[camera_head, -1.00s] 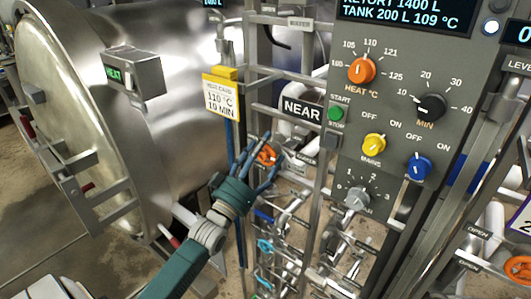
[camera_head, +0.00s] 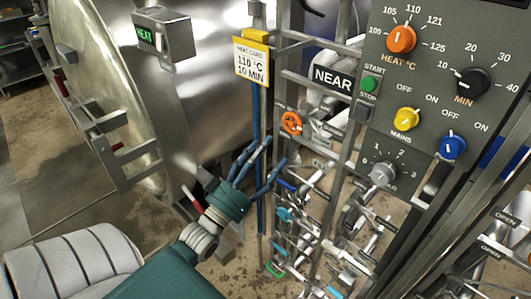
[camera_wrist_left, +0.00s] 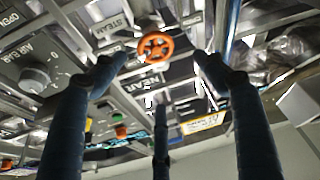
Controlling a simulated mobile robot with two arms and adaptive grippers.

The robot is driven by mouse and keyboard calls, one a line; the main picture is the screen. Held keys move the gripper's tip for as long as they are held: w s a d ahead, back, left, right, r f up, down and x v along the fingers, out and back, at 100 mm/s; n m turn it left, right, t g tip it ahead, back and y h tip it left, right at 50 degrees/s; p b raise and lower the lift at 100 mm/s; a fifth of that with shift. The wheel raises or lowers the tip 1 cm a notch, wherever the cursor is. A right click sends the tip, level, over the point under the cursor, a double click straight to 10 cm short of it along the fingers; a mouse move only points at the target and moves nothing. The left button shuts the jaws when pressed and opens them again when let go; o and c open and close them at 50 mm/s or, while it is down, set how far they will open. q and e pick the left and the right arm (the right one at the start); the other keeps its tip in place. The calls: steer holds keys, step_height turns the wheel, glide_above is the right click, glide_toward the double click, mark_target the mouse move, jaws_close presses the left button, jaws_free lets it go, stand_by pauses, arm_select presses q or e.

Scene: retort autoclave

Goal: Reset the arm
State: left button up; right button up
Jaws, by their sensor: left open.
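My left gripper (camera_head: 262,168) is in the middle of the head view, with its blue fingers spread and empty. It is in front of the pipe rack, below and left of an orange handwheel (camera_head: 291,122). In the left wrist view the open fingers (camera_wrist_left: 160,75) frame the same orange handwheel (camera_wrist_left: 155,47), with a visible gap and no contact that I can make out. My teal left arm (camera_head: 165,280) comes in from the lower left. My right gripper is not in view.
The grey control panel (camera_head: 425,115) with orange, black, yellow and blue knobs stands at the right. The steel retort (camera_head: 205,75) with its round door (camera_head: 95,85) is at the left. A heat card (camera_head: 251,62) hangs between them. Bare floor (camera_head: 50,190) shows at the lower left.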

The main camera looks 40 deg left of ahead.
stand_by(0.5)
arm_select(q)
step_height(320, 180, down, 25)
steer(key=g+y+b, duration=0.1)
steer(key=g, duration=0.5)
steer(key=s+d+f+m+g, duration=0.1)
steer(key=s+d+f+g, duration=0.15)
steer(key=f, duration=0.65)
steer(key=s+d+f+g, duration=0.15)
steer(key=s+f, duration=0.25)
steer(key=f, duration=0.5)
steer(key=s+d+f+m+g+h+b, duration=0.1)
steer(key=s+d+f+g, duration=0.2)
steer(key=s+f, duration=0.55)
steer(key=s+d+f+m+g+b, duration=0.1)
steer(key=s+d+f+g, duration=0.2)
steer(key=s+f, duration=0.55)
steer(key=s+d+f+m+g, duration=0.1)
steer(key=s+d+f+g, duration=0.1)
steer(key=s+f, duration=0.3)
steer(key=s+d+f+m+g, duration=0.2)
steer(key=s+f, duration=0.3)
steer(key=s, duration=0.8)
steer(key=shift+f+g, duration=0.15)
steer(key=shift+g, duration=0.55)
steer(key=shift+d, duration=0.1)
